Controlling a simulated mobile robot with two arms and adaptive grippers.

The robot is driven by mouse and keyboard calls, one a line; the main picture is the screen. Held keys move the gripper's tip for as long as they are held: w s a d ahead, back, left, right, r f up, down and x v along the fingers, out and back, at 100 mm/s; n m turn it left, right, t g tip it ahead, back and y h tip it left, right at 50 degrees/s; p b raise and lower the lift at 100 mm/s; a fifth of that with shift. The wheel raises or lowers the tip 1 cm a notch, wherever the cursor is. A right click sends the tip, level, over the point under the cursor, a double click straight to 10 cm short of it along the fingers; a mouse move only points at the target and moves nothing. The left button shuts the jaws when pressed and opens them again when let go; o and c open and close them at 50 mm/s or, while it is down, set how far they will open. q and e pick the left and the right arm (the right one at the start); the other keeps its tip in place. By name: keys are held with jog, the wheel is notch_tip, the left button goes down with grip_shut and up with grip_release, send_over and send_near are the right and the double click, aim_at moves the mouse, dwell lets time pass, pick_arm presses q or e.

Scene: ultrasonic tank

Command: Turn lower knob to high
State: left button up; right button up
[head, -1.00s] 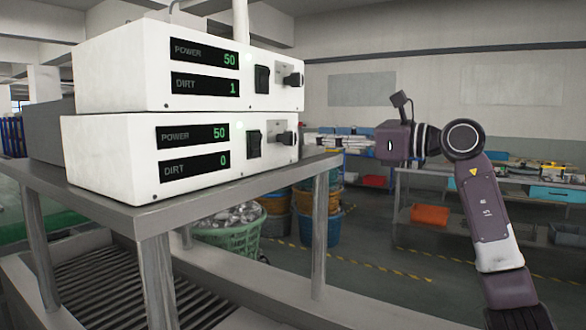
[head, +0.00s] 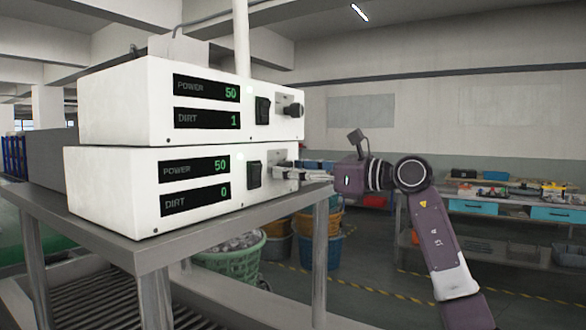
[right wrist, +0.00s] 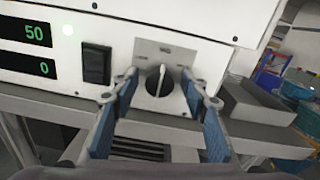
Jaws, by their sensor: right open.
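The lower white control box (head: 110,190) sits on a metal stand under a matching upper box. Its displays read POWER 50 and DIRT 0. The lower knob (right wrist: 159,80) is dark with a pale pointer standing nearly upright, on a grey plate right of a black switch (right wrist: 96,63). My right gripper (right wrist: 160,88) is open, its two blue-padded fingers on the left and right of the knob. Whether they touch it I cannot tell. In the head view the right gripper (head: 290,172) reaches the knob from the right and hides most of it. The left gripper is not in view.
The upper box (head: 120,100) has its own knob (head: 293,109) just above my gripper. The metal stand (head: 150,252) carries both boxes. A green basket (head: 230,268) and blue and orange bins stand behind. A workbench (head: 500,206) is at the right.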

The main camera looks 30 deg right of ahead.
jog(key=shift+c, duration=0.3)
grip_shut()
jog(key=shift+m, duration=0.5)
jog(key=m+p, duration=0.3)
jog(key=m, duration=0.2)
jog(key=shift+m, duration=0.3)
jog(key=m+p, duration=0.3)
jog(key=m, duration=0.2)
jog(key=shift+m, duration=0.4)
